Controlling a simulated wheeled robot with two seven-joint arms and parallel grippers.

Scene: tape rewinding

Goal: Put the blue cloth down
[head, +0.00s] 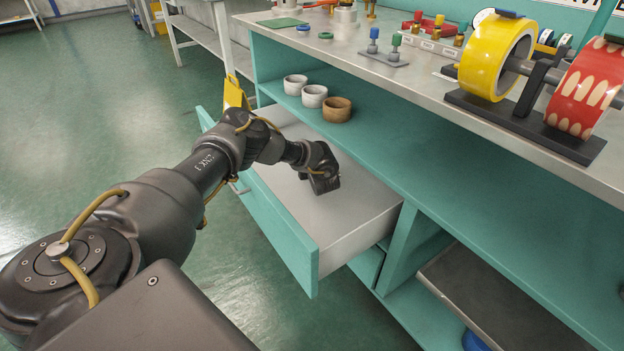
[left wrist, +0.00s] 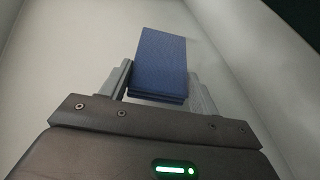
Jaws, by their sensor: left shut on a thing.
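The blue cloth (left wrist: 161,60) is a folded dark blue block in the left wrist view. My left gripper (left wrist: 158,82) is shut on it, with one finger on each side. In the head view my left gripper (head: 325,184) reaches down into the open drawer (head: 365,205), over its pale bottom. The cloth is hidden behind the gripper in that view. I cannot tell whether the cloth touches the drawer bottom. My right gripper is not in view.
The drawer's teal front (head: 285,235) stands out from the bench. Three small rolls (head: 312,96) sit on the shelf above it. Yellow tape (head: 497,55) and red tape (head: 585,90) are on a stand on the bench top. The drawer bottom around my gripper is clear.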

